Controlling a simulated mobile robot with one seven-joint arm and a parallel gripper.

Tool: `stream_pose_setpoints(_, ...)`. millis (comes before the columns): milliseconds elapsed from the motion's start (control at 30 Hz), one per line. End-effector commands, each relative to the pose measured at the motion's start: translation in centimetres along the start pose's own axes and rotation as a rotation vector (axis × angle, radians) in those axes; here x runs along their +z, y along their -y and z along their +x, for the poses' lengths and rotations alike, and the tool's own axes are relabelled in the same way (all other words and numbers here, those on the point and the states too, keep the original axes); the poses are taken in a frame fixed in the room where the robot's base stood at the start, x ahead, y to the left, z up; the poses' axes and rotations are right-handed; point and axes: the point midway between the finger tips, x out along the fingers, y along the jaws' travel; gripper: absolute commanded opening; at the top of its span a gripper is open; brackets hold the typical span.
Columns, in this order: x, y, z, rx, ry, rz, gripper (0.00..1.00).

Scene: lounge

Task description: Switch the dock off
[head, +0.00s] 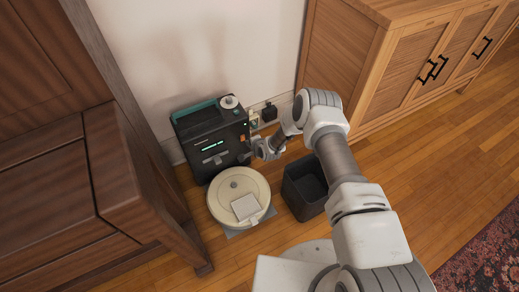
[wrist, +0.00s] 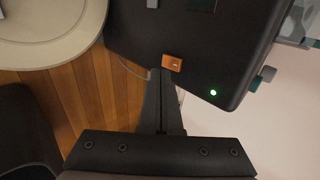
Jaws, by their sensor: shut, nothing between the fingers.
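The dock (head: 208,162) is a black box with a teal-edged top, standing against the wall; green lit marks show on its front. In the wrist view the dock (wrist: 225,35) fills the upper part, with an orange rocker switch (wrist: 172,63) and a lit green light (wrist: 213,92) near its edge. My gripper (head: 250,153) is at the dock's right front side. In the wrist view my gripper's fingers (wrist: 158,74) are shut and empty, their tips right beside the orange switch. I cannot tell whether they touch it.
A round cream robot vacuum (head: 225,205) sits in front of the dock. A dark open bin (head: 305,190) stands to its right, below my arm. Wall sockets with plugs (head: 268,113) are behind my gripper. Wooden cabinets stand left (head: 135,170) and right (head: 340,55).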

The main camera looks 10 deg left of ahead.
Motion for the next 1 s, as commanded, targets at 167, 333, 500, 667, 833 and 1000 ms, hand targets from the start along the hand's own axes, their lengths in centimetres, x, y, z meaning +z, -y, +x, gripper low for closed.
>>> stream_pose_setpoints(167, -0.1, 0.7, -2.2, 0.000, 0.000, 0.002, 0.00)
stream_pose_setpoints(333, -0.1, 0.8, -5.5, 0.000, 0.000, 0.001, 0.00)
stream_pose_setpoints(500, 0.0, 0.8, -8.2, 0.000, 0.000, 0.001, 0.00)
stream_pose_setpoints(667, 0.0, 0.7, -9.6, 0.000, 0.000, 0.000, 0.00)
stream_pose_setpoints(833, 0.0, 0.6, -10.1, -0.001, -0.001, -0.001, 0.00)
stream_pose_setpoints(1000, 0.0, 0.6, -10.1, -0.001, 0.000, -0.001, 0.00)
